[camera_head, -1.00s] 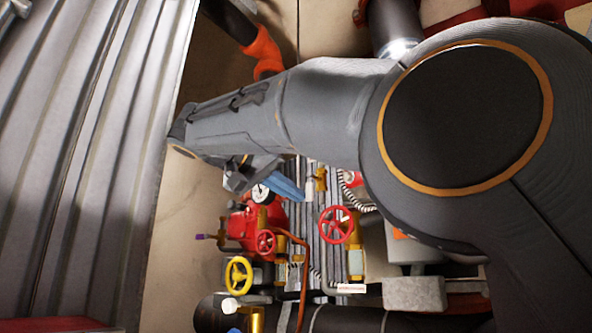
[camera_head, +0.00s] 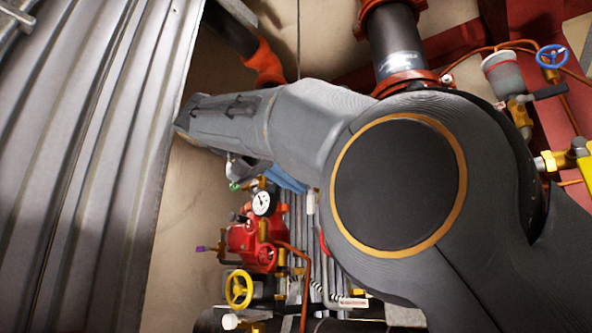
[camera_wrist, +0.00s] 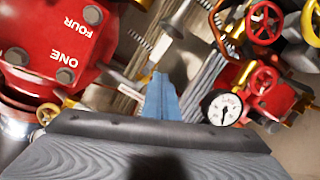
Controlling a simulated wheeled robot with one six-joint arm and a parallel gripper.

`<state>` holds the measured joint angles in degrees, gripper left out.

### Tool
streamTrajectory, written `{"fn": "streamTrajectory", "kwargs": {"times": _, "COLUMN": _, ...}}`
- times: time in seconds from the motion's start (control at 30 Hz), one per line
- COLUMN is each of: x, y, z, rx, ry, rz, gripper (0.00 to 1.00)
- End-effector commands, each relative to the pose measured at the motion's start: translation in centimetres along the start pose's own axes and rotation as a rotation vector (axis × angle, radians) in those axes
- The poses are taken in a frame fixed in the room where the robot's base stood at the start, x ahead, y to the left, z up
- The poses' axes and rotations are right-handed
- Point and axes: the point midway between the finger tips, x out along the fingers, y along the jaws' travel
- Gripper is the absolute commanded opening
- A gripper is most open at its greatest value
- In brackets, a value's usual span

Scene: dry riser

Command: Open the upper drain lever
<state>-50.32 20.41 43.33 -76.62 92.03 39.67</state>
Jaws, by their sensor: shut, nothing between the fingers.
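My gripper (camera_head: 287,179) reaches in front of the pipework, its blue fingers partly hidden behind my arm. In the wrist view the blue fingers (camera_wrist: 162,98) are together, with nothing between them. They point at brass fittings and grey conduits, and I cannot tell whether they touch anything. I cannot tell for sure which part is the upper drain lever. A small purple-tipped handle (camera_head: 201,249) sticks out left of the red valve body (camera_head: 252,246). A small green-ended fitting (camera_head: 235,186) shows just below my wrist. A black lever handle (camera_head: 550,91) is at the upper right.
A white gauge (camera_head: 264,203) stands above the red valve body; it also shows in the wrist view (camera_wrist: 224,108). A yellow handwheel (camera_head: 239,289) is below. A corrugated metal panel (camera_head: 85,150) fills the left. A blue handwheel (camera_head: 552,57) is at the upper right.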

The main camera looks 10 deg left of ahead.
Motion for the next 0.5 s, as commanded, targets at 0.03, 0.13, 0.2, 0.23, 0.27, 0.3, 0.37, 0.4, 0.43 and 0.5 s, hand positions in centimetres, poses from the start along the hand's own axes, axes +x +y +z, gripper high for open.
{"fn": "streamTrajectory", "kwargs": {"times": 0.03, "x": -0.2, "y": 0.3, "z": -0.8, "rx": 0.002, "ry": 0.000, "rz": 0.000, "gripper": 0.00}}
{"fn": "streamTrajectory", "kwargs": {"times": 0.13, "x": -0.5, "y": 0.9, "z": -2.1, "rx": 0.003, "ry": 0.000, "rz": 0.000, "gripper": 0.00}}
{"fn": "streamTrajectory", "kwargs": {"times": 0.2, "x": -0.7, "y": 1.2, "z": -2.8, "rx": 0.001, "ry": 0.000, "rz": 0.000, "gripper": 0.00}}
{"fn": "streamTrajectory", "kwargs": {"times": 0.23, "x": -0.8, "y": 1.4, "z": -3.2, "rx": 0.002, "ry": 0.000, "rz": 0.000, "gripper": 0.00}}
{"fn": "streamTrajectory", "kwargs": {"times": 0.27, "x": -0.9, "y": 1.5, "z": -3.4, "rx": 0.001, "ry": 0.000, "rz": 0.000, "gripper": 0.00}}
{"fn": "streamTrajectory", "kwargs": {"times": 0.3, "x": -0.9, "y": 1.6, "z": -3.7, "rx": 0.000, "ry": 0.000, "rz": 0.000, "gripper": 0.00}}
{"fn": "streamTrajectory", "kwargs": {"times": 0.37, "x": -1.0, "y": 1.8, "z": -4.0, "rx": 0.001, "ry": 0.000, "rz": 0.000, "gripper": 0.00}}
{"fn": "streamTrajectory", "kwargs": {"times": 0.4, "x": -1.1, "y": 1.9, "z": -4.2, "rx": 0.000, "ry": 0.000, "rz": 0.000, "gripper": 0.00}}
{"fn": "streamTrajectory", "kwargs": {"times": 0.43, "x": -1.1, "y": 1.9, "z": -4.3, "rx": 0.000, "ry": 0.000, "rz": 0.000, "gripper": 0.00}}
{"fn": "streamTrajectory", "kwargs": {"times": 0.5, "x": -1.1, "y": 2.0, "z": -4.4, "rx": 0.000, "ry": 0.000, "rz": 0.000, "gripper": 0.00}}
